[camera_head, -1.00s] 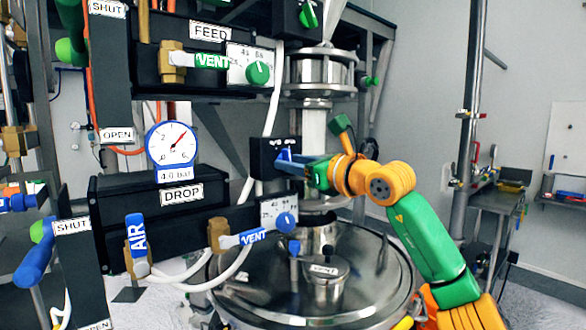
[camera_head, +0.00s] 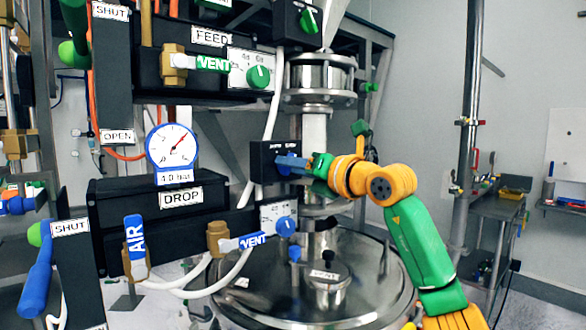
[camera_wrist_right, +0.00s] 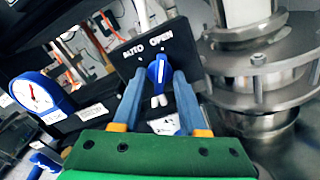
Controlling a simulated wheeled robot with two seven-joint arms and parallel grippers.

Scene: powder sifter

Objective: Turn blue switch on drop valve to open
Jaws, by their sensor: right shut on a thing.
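The blue switch (camera_wrist_right: 158,72) sits on a black box (camera_wrist_right: 160,50) with the labels AUTO and OPEN. Its white line runs nearly upright in the wrist view, with its upper end toward OPEN. My right gripper (camera_wrist_right: 160,82) has its two blue fingers on either side of the switch and is shut on it. In the head view the right gripper (camera_head: 284,163) reaches the front of the black box (camera_head: 263,158) from the right, and its fingers hide the switch. My left gripper is not in view.
The DROP unit (camera_head: 180,197) with the VENT lever (camera_head: 250,240) and blue knob (camera_head: 286,226) is below left. A pressure gauge (camera_head: 172,148) stands above it. A steel pipe (camera_head: 313,140) rises behind my gripper, and a steel vessel lid (camera_head: 350,270) lies below.

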